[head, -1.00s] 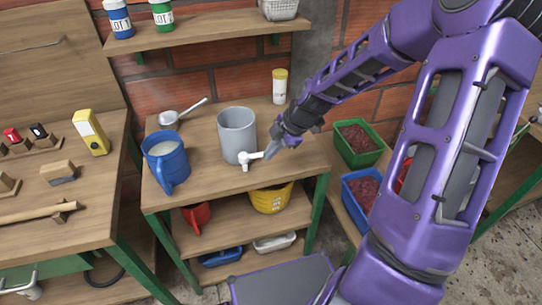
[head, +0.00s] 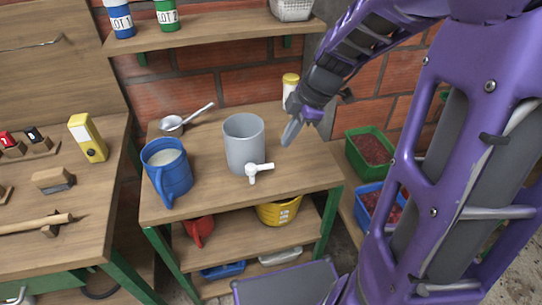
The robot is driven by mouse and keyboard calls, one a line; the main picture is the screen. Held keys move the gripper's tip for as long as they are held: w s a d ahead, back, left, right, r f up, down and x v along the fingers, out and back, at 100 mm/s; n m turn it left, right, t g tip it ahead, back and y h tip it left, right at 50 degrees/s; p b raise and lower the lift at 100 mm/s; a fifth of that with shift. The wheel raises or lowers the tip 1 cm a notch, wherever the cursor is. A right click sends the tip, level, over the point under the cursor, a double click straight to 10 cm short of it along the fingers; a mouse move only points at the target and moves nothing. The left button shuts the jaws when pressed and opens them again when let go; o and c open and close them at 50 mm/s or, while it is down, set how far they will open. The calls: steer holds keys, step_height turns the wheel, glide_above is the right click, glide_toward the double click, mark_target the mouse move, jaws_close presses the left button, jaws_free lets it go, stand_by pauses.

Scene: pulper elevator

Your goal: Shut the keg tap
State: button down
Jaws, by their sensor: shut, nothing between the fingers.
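The grey keg (head: 244,142) stands upright on the wooden table (head: 213,196), near its middle. Its white tap (head: 252,179) sticks out low on the front, with the spout pointing down and the handle (head: 265,166) pointing to the right. My gripper (head: 288,141) is to the right of the keg, above the table and apart from the tap. Its fingers are shut and empty, pointing down. Nothing hides the tap.
A blue jug (head: 166,171) with pale liquid stands left of the keg. A metal ladle (head: 173,124) lies behind it. A yellow-capped jar (head: 291,88) stands at the back right. A yellow bucket (head: 279,213) sits on the shelf below. The table right of the tap is clear.

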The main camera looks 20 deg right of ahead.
steer(key=b, duration=0.3)
glide_toward(267, 166)
step_height(267, 166, down, 5)
steer(key=a, duration=0.2)
steer(key=shift+w+a+f, duration=0.1)
steer(key=shift+w+f, duration=0.45)
steer(key=shift+f, duration=0.05)
steer(key=shift+w+f+n, duration=0.35)
steer(key=shift+w+n, duration=0.05)
steer(key=shift+w, duration=0.05)
steer(key=shift+s, duration=0.1)
